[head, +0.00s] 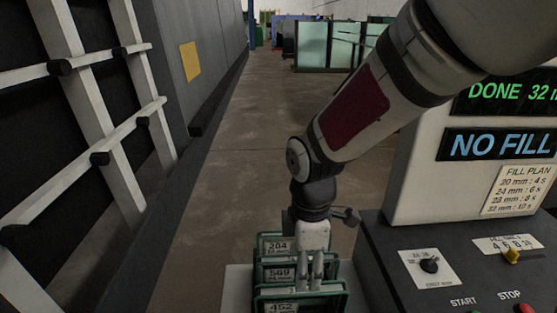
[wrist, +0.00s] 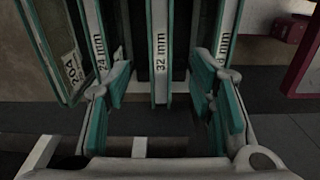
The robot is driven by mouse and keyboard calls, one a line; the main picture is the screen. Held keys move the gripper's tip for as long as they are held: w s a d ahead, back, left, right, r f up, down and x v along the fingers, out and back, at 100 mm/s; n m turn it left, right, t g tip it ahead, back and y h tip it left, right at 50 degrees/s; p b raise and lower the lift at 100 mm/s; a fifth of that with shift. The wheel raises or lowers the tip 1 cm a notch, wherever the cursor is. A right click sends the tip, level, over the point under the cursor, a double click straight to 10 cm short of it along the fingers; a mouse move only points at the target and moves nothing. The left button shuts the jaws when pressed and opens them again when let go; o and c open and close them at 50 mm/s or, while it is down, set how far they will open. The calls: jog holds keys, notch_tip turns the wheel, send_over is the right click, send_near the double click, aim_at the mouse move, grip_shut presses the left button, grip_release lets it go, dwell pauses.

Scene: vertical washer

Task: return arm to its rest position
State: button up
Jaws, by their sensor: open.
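My gripper (head: 312,268) points down over a group of green-framed panels at the bottom centre of the head view. Its fingers (wrist: 160,95) are spread apart in the wrist view, and a panel edge marked 32 mm (wrist: 160,50) stands between them. I cannot tell whether the fingers touch any panel. An edge marked 24 mm (wrist: 97,45) stands to the left, and another marked edge (wrist: 228,35) to the right. Tags in the head view read 204 (head: 277,247), 569 (head: 279,272) and 452 (head: 282,307). My arm reaches down from the upper right.
A control console (head: 400,265) with knobs and START and STOP buttons stands close at right. Its displays read DONE 32 (head: 512,93) and NO FILL (head: 500,145). A white-barred rack (head: 90,110) stands at left. The floor aisle (head: 255,120) is clear; glass panels (head: 330,45) stand far back.

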jog(key=s+d+r+m+t, duration=0.5)
jog(key=s+d+r+m, duration=0.7)
jog(key=r+m, duration=0.3)
jog(key=s+m, duration=0.1)
jog(key=m, duration=0.1)
jog(key=shift+s+r+m, duration=0.15)
jog(key=shift+r+m, duration=0.2)
jog(key=shift+m, duration=0.05)
